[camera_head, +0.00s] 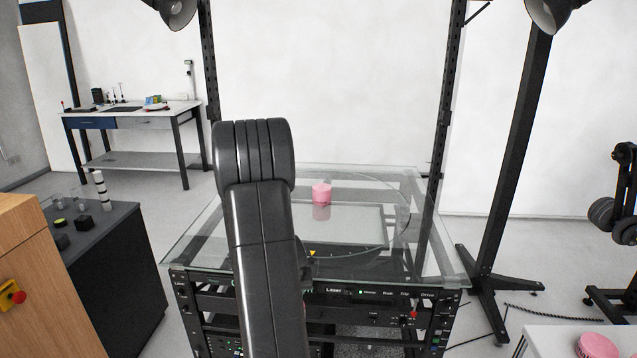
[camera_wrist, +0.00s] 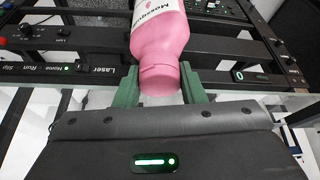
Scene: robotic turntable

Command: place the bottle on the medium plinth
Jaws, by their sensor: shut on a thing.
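The pink bottle (camera_wrist: 165,45) with a white label shows in the wrist view, its pink cap end towards the camera. My gripper (camera_wrist: 160,88) has its green fingers on either side of the bottle and is shut on it. In the head view my arm hides the gripper and bottle. Another pink round piece (camera_head: 598,346) sits on a white surface at the bottom right. I cannot tell which piece is the medium plinth.
A black rack (camera_head: 350,305) with a control panel supports the glass. A dark cabinet (camera_head: 110,250) at left bears small black pieces (camera_head: 83,222) and a striped stack (camera_head: 101,190). Dark posts (camera_head: 500,170) and lamps frame the turntable. The glass around the pink cylinder looks clear.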

